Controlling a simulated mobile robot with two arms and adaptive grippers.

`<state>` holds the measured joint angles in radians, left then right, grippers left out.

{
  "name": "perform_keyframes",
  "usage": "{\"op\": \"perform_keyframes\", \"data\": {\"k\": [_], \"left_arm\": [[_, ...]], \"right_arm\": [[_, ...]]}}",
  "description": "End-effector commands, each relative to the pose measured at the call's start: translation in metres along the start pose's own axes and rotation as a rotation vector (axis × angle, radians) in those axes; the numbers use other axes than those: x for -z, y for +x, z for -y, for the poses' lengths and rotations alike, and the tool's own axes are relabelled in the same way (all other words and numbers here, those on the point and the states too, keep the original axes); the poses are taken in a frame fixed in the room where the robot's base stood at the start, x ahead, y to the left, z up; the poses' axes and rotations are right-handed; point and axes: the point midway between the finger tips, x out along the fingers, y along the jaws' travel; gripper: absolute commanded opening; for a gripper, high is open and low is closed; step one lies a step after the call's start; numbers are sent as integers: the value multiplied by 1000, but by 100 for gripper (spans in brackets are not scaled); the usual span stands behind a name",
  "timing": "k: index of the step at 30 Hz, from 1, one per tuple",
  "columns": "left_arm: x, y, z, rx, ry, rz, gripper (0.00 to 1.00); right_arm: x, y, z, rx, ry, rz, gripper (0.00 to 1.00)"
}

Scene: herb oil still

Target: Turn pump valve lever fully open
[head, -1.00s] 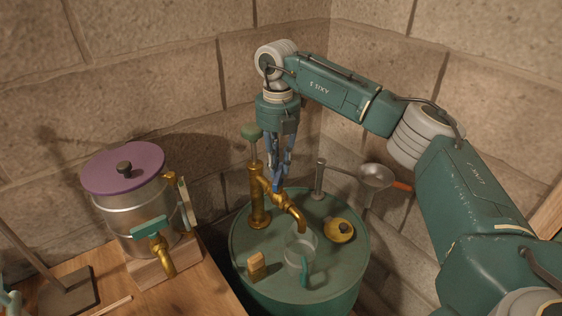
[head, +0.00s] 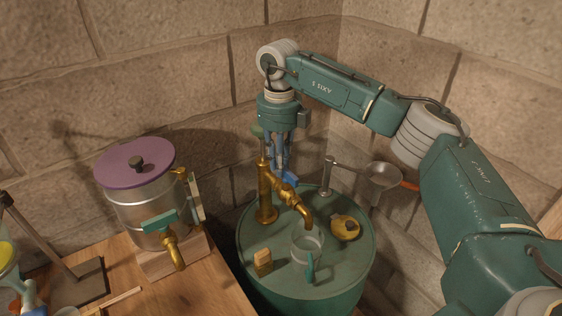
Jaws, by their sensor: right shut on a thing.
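A blue valve lever (head: 290,178) sits on top of the spout pipe, pointing to the right. My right gripper (head: 281,172) hangs down from above with its blue fingers shut on the lever. The fingers partly hide the lever and the valve body. Part of my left gripper (head: 30,293) seems to show at the lower left edge, mostly cut off.
The green drum top (head: 340,265) also carries a yellow cap (head: 345,228), a small wooden block (head: 263,262) and a post. A ladle (head: 384,176) is behind it. A steel pot with a purple lid (head: 136,164) stands on the wooden table (head: 205,290). Stone walls close the corner.

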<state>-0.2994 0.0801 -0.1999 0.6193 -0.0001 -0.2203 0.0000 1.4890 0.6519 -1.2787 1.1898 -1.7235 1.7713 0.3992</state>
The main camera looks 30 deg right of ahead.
Motion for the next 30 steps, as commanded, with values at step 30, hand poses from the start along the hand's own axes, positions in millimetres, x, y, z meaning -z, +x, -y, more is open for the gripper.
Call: {"op": "perform_keyframes", "data": {"k": [30], "left_arm": [[0,0,0,0,0,0,40]], "right_arm": [[0,-1,-2,0,-71,2,37]]}}
